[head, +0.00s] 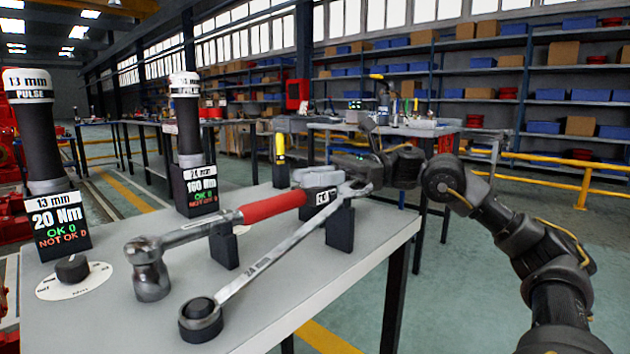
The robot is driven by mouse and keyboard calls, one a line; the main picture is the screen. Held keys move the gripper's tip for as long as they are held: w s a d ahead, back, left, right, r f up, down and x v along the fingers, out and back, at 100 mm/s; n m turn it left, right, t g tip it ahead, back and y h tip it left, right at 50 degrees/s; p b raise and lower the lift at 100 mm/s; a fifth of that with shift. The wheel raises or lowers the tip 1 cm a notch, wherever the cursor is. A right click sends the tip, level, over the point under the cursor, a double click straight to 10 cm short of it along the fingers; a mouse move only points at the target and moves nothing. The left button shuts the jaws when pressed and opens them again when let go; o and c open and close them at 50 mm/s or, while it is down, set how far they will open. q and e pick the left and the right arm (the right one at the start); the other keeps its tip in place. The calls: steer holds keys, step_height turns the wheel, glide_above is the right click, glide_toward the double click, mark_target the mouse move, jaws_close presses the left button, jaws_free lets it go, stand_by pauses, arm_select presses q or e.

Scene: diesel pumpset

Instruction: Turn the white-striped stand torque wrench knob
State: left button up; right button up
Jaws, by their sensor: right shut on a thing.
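The white-striped stand (187,130) is the black post with white bands at its top, standing at the back left of the grey table. Another stand (40,145), with a 20 Nm sign and a knob (72,268) on a white dial, is at the left. My right gripper (373,160) is above the table's right part, far from both dials. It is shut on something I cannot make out. My left gripper is out of view.
A red-handled torque wrench (270,206) and a long ring wrench (270,262) lie across black holders, covering the middle of the table (325,290). A yellow-black tool (280,150) stands upright behind them. Open floor lies right of the table.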

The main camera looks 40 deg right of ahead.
steer(key=o, duration=0.9)
steer(key=shift+o, duration=0.2)
steer(key=v, duration=1)
steer(key=shift+s+d+b, duration=0.15)
steer(key=shift+d+b, duration=0.15)
steer(key=shift+d, duration=0.1)
